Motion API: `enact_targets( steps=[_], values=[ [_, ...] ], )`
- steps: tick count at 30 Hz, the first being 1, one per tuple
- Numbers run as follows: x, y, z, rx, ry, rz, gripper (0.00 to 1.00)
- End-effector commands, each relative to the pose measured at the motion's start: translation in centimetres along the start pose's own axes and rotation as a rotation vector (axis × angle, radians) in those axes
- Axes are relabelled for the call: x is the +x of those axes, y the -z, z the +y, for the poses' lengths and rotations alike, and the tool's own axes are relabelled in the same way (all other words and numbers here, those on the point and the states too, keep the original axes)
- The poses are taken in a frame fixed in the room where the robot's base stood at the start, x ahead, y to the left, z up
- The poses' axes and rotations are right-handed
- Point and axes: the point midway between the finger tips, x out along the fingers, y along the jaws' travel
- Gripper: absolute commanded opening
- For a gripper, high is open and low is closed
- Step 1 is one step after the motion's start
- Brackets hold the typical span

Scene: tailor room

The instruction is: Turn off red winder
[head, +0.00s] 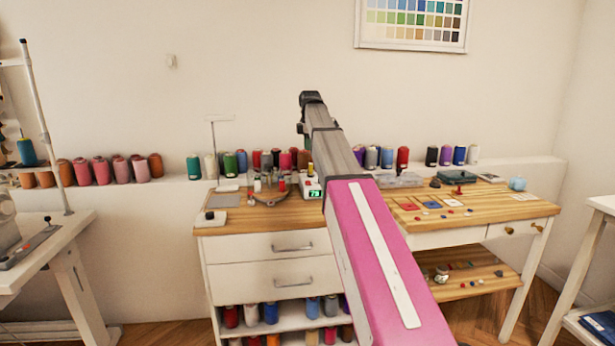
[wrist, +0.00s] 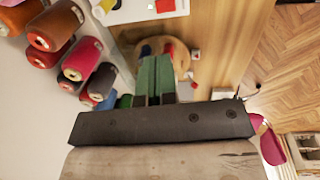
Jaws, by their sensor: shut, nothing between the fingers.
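My gripper (head: 305,128) is raised above the back of the wooden worktable, in front of the wall. In the wrist view its green-padded fingers (wrist: 155,75) are together and empty. Below them is a round wooden stand (wrist: 178,62) with small red and blue pieces; it also shows in the head view (head: 268,197). A white device with a green lit display (head: 314,193) stands just right of the stand, partly hidden by my arm. A white device (wrist: 130,10) with a red part shows at the top of the wrist view. I cannot tell which item is the red winder.
Thread cones (head: 245,162) line the back ledge; several large cones (wrist: 75,55) are close to my gripper in the wrist view. A small white device with a dark knob (head: 210,217) sits on the table's left end. Small colored items lie on the right half.

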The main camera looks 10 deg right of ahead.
Motion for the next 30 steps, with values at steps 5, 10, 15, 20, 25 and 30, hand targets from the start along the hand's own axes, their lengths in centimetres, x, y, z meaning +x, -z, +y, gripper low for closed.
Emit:
enact_targets(
  steps=[5, 10, 15, 20, 25, 30],
  values=[
    [0.1, 0.0, 0.0, 0.0, 0.0, 0.0, 0.0],
    [1.5, 0.0, 0.0, 0.0, 0.001, 0.0, 0.0],
    [4.3, 0.0, -0.1, 0.0, 0.002, 0.0, 0.0],
    [7.3, 0.0, -0.1, 0.0, 0.002, 0.0, 0.0],
    [10.4, 0.0, -0.1, 0.0, 0.002, 0.0, 0.0],
    [12.6, 0.0, 0.0, 0.0, 0.001, 0.0, 0.0]
  ],
)
